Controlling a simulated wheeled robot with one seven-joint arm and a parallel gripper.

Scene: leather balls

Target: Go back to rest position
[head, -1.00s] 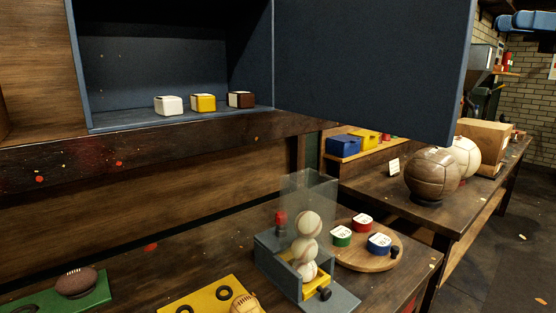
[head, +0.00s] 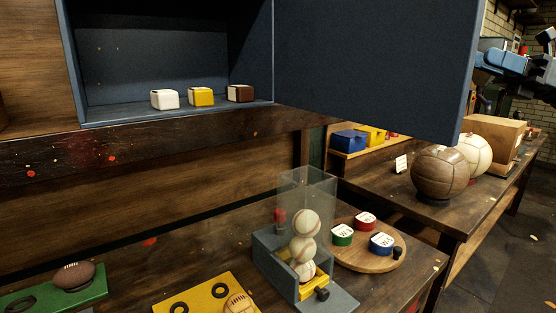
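My arm shows at the top right edge of the head view, with blue links and a dark end. My gripper (head: 546,40) seems to be the dark part at the frame edge, partly cut off. Whether its fingers are open or shut cannot be made out. It is raised, apart from the benches and the balls, and nothing is seen held in it.
An open blue cabinet (head: 150,52) holds white, yellow and brown blocks; its door (head: 375,60) juts right. Below stand a clear dispenser (head: 305,245) of baseballs and a round board (head: 370,262). A brown ball (head: 438,172) sits on the right bench (head: 400,208).

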